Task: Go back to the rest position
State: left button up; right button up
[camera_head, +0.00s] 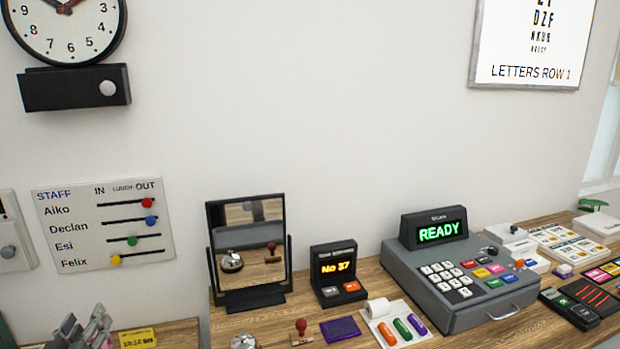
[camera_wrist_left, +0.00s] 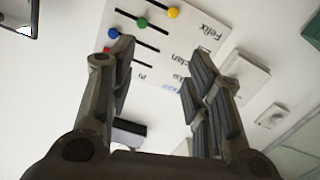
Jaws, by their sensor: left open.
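My left gripper (camera_head: 84,330) shows at the bottom left of the head view, below the staff board. In the left wrist view my left gripper (camera_wrist_left: 158,85) has its two fingers spread apart with nothing between them. Behind the fingers is the white staff board (camera_wrist_left: 150,60), seen upside down, apart from the gripper as far as I can tell. My right gripper is in neither view.
The staff board (camera_head: 103,225) hangs on the wall under a clock (camera_head: 65,30). The wooden counter (camera_head: 285,318) carries a mirror (camera_head: 248,290), a number display (camera_head: 338,273) and a cash register (camera_head: 455,270). An eye chart (camera_head: 535,45) hangs at upper right.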

pick_arm(q)
jog(key=s+d+f+m+g+h, duration=0.1)
jog(key=s+d+f+m+g, duration=0.15)
jog(key=d+f, duration=0.45)
jog(key=s+d+f+m+g+h, duration=0.1)
jog(key=s+d+f+m+g, duration=0.2)
jog(key=s+d, duration=0.45)
jog(key=s+d+f+m+g+h, duration=0.15)
jog(key=s+d+f+g, duration=0.35)
jog(key=s, duration=0.5)
jog(key=s+d+f+m+g+h, duration=0.1)
jog(key=s+d+f+g+h, duration=0.1)
jog(key=s+d+f, duration=0.45)
notch_tip(320, 180, down, 26)
jog(key=s+a+g+b, duration=0.1)
jog(key=s+a+g, duration=0.1)
jog(key=s, duration=0.1)
jog(key=s+a+f+b, duration=0.1)
jog(key=s+a+f, duration=0.1)
jog(key=s+f, duration=1.5)
jog(key=shift+a+f+g, duration=0.2)
jog(key=shift+a+g, duration=0.15)
jog(key=shift+g, duration=0.1)
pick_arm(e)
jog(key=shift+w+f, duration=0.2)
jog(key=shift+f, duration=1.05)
